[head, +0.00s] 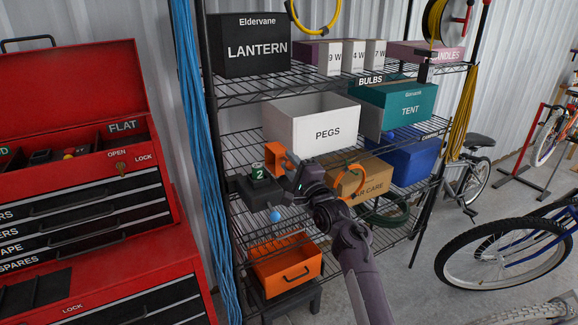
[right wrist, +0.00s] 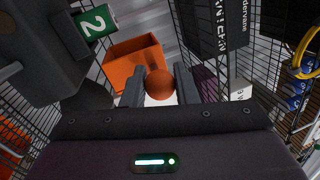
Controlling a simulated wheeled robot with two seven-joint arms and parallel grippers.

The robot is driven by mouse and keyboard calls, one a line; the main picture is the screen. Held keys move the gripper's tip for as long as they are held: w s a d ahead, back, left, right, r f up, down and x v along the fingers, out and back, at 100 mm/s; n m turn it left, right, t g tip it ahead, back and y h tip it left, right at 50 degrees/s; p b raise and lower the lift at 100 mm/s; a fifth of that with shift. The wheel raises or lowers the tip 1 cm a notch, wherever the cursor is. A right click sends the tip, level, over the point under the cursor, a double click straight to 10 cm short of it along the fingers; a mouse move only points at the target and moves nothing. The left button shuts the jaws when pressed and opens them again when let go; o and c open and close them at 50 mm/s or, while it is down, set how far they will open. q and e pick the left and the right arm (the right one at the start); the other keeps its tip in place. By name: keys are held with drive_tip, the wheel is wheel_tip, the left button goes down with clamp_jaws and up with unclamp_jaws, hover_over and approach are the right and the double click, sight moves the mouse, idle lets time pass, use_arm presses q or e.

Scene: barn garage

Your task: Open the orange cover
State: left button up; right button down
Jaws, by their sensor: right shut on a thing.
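The orange cover (head: 277,157) is a hollow, box-like piece at the upper right of a dark grey device (head: 248,190) on the middle shelf. The device carries a green "2" label (head: 257,171). In the right wrist view the cover (right wrist: 126,62) stands tilted just beyond my fingers, with a round orange knob (right wrist: 159,85) in front. My right gripper (head: 294,176) is shut on this knob; it also shows in the wrist view (right wrist: 159,92). Its fingers hide part of the cover in the head view. My left gripper is out of view.
A white PEGS box (head: 312,133) stands behind the cover, and a CAR CARE box (head: 365,183) to the right of my gripper. A blue ball (head: 275,216) shows below the device. An orange drawer bin (head: 287,266) sits lower. Blue cords (head: 197,140) hang at the left.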

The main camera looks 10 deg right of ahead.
drive_tip(key=shift+d+f, duration=0.1)
drive_tip(key=shift+f, duration=0.05)
idle(0.3)
drive_tip(key=c, duration=1.2)
unclamp_jaws()
drive_tip(key=shift+o, duration=0.2)
drive_tip(key=shift+s+d+f, duration=0.2)
drive_tip(key=shift+s, duration=0.25)
drive_tip(key=b+v, duration=0.2)
drive_tip(key=v, duration=0.4)
drive_tip(key=shift+s, duration=0.4)
drive_tip(key=shift+d, duration=0.1)
